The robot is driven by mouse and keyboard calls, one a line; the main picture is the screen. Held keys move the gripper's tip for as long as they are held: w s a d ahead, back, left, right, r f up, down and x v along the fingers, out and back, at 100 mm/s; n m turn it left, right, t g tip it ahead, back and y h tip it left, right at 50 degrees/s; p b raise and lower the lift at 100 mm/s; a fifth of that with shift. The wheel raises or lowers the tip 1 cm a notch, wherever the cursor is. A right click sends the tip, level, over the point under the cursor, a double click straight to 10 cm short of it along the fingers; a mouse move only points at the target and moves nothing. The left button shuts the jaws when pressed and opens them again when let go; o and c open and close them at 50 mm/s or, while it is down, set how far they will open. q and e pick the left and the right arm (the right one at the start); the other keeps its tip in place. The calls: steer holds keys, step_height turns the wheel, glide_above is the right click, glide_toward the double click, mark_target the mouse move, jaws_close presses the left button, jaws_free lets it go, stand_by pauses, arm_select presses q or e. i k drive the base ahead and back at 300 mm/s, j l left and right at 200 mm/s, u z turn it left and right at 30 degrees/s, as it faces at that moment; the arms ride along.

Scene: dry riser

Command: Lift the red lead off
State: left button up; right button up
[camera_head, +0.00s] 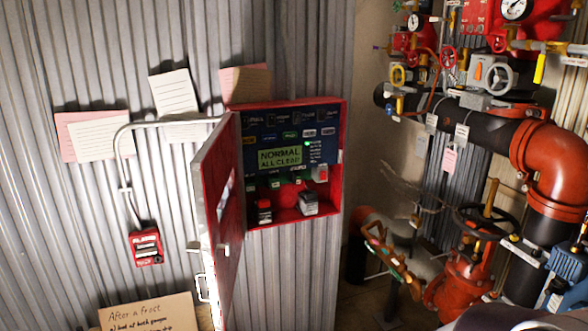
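A red wall cabinet (340,160) hangs on the corrugated wall with its door (217,215) swung open to the left. Inside, a blue panel (262,122) carries a green screen reading "NORMAL ALL CLEAR". On the cabinet floor stand a small black block with red on it (264,211) and a grey-and-dark block (307,204). A small red piece (320,173) shows at the panel's lower right. I cannot tell which red part is the lead, or how it is attached. Neither of my grippers is in view.
A red alarm box (146,246) hangs left of the door, below a grey conduit. Paper notes (105,136) are on the wall. A cardboard sign (152,314) stands low. Red pipes (553,170), valves and handwheels crowd the right side. Space in front of the cabinet looks clear.

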mark_target(263, 203)
steer(key=i+z, duration=0.25)
steer(key=z, duration=0.15)
steer(key=i+z, duration=0.2)
steer(key=z, duration=0.2)
steer(key=i+z, duration=0.25)
steer(key=z, duration=0.15)
